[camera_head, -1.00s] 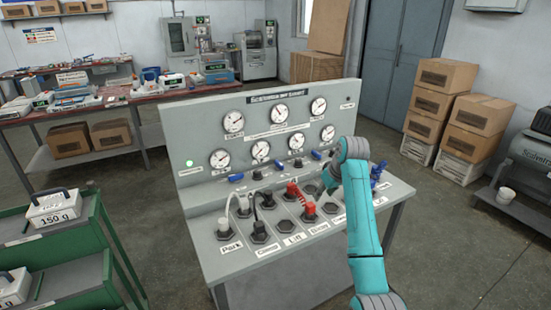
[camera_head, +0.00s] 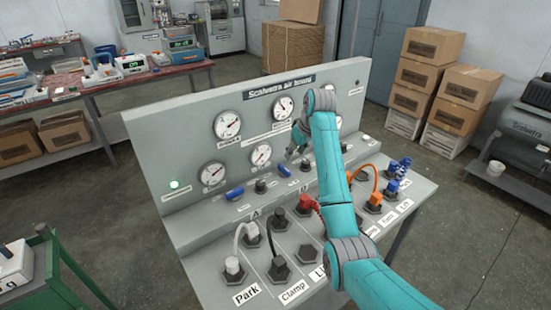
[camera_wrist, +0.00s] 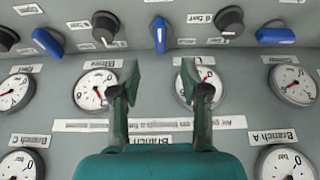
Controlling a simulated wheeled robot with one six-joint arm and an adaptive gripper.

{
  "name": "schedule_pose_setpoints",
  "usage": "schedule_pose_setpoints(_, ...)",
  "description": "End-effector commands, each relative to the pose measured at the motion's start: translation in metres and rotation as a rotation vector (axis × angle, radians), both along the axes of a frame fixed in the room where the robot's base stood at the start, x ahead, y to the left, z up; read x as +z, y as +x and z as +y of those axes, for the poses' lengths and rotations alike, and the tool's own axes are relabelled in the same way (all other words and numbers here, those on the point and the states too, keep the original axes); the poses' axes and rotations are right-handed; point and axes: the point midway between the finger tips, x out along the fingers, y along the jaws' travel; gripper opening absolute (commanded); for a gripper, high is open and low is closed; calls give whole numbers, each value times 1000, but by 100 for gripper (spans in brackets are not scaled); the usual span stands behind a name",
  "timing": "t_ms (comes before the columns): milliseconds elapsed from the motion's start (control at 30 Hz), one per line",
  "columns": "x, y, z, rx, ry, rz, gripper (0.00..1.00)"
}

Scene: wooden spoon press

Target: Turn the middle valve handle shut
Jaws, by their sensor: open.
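Three blue valve handles sit in a row at the foot of the gauge panel, with black knobs between them. The middle valve handle (camera_head: 284,170) also shows in the wrist view (camera_wrist: 159,34), where it stands upright in the picture. The left handle (camera_head: 235,194) lies crosswise in the wrist view (camera_wrist: 275,35). The third handle (camera_wrist: 48,42) is slanted there and hidden by my arm in the head view. My gripper (camera_wrist: 147,75) is open and empty. Its fingers are in front of the gauges, apart from the middle handle, which appears beyond the fingertips, roughly between them. My gripper (camera_head: 297,142) is partly hidden by my arm in the head view.
Plugs and cables stand on the console's sloped front, including a red plug (camera_head: 307,204) and an orange cable (camera_head: 366,175). Black knobs (camera_wrist: 230,22) flank the middle handle closely. A green cart (camera_head: 50,285) is at lower left. Boxes (camera_head: 430,45) are stacked at right.

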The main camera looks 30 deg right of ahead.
Motion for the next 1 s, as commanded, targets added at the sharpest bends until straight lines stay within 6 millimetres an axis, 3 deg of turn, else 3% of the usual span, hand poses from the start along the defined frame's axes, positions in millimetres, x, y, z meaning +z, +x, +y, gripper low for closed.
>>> schedule_pose_setpoints(267, -15, 6, 0, 0, 1, 3, 46)
schedule_pose_setpoints(733, -85, 35, 1, 0, 1, 2, 46)
schedule_pose_setpoints(1000, -99, 41, 1, 0, 0, 0, 46)
